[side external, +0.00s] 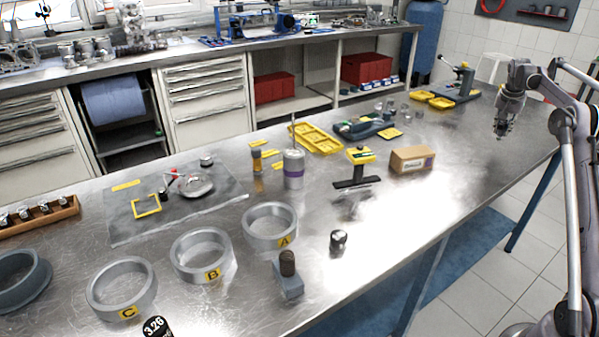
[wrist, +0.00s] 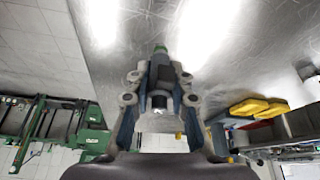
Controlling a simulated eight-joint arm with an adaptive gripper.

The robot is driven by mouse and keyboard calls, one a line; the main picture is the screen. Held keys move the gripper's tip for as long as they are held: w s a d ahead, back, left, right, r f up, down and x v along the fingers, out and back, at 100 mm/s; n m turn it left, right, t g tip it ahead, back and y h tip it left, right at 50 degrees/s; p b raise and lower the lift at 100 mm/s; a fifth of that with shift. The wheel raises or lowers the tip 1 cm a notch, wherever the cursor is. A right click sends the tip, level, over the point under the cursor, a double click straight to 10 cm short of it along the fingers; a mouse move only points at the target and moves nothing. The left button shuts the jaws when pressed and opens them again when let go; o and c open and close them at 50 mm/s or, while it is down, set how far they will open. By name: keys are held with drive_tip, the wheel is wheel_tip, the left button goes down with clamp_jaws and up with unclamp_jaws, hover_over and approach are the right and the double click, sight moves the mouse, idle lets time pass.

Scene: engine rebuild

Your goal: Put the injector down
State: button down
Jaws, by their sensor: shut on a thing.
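The injector (wrist: 160,72) is a dark, slim cylinder with a green end and a metallic end. In the wrist view it sits between the two fingers of my gripper (wrist: 160,84), which are shut on it. In the side view my gripper (side external: 503,130) hangs above the right end of the steel bench (side external: 440,215), clear of the items there. The injector is too small to make out in that view.
A cardboard box (side external: 411,159), a black stand with a yellow label (side external: 360,155) and yellow trays (side external: 318,138) stand mid-bench. Rings A (side external: 270,226), B (side external: 201,255) and C (side external: 122,288) lie nearer the camera. A grey device (side external: 458,85) stands at the back right. Bare steel lies right of the box.

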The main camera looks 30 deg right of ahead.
sight(499, 133)
drive_tip(key=shift+w+f, duration=0.25)
drive_tip(key=shift+f, duration=1.95)
drive_tip(key=shift+f, duration=0.1)
drive_tip(key=c, duration=1.2)
unclamp_jaws()
